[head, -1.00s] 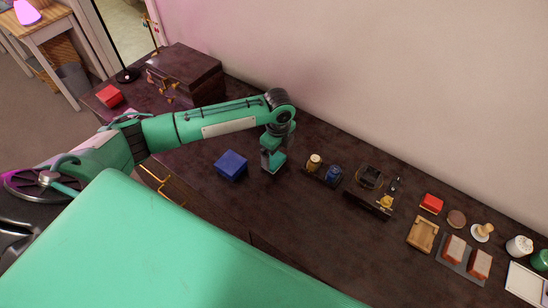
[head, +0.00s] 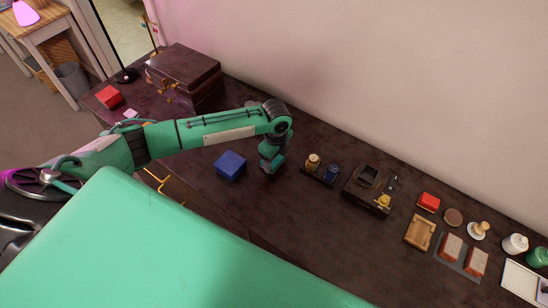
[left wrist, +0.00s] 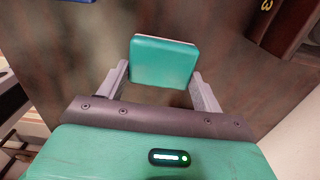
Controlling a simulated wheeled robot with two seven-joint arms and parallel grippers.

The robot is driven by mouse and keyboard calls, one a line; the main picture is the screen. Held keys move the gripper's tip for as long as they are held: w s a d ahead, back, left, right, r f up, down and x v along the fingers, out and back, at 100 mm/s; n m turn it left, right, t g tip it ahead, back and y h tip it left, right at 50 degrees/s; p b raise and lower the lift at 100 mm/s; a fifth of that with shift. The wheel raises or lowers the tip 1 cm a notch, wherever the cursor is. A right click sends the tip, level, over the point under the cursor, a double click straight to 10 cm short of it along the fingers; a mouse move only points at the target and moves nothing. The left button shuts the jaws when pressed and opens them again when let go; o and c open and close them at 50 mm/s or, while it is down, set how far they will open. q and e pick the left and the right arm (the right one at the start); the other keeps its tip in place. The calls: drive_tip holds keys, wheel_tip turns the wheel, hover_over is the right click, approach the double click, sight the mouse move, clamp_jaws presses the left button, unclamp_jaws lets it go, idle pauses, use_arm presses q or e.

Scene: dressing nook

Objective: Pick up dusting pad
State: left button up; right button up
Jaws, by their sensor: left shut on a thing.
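A flat square teal pad with a pale edge, which looks like the dusting pad (left wrist: 165,60), is between my left gripper's two grey fingers in the left wrist view. My left gripper (left wrist: 162,84) is shut on it by its sides. In the head view my left gripper (head: 271,166) points down over the dark tabletop, right of a blue box. I cannot tell there whether the pad touches the table. My right gripper is not in view.
The blue box (head: 230,166) is close on the left of the gripper. A small tray with two bottles (head: 321,171) stands to its right, then a dark organizer (head: 368,192) and a wooden tray (head: 420,232). A brown chest (head: 184,76) stands at the back left.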

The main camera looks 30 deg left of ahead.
sight(276, 160)
use_arm(q)
drive_tip(key=shift+r, duration=0.15)
drive_tip(key=shift+r, duration=0.25)
wheel_tip(276, 160, up, 19)
drive_tip(key=b, duration=0.3)
drive_tip(key=shift+r, duration=0.15)
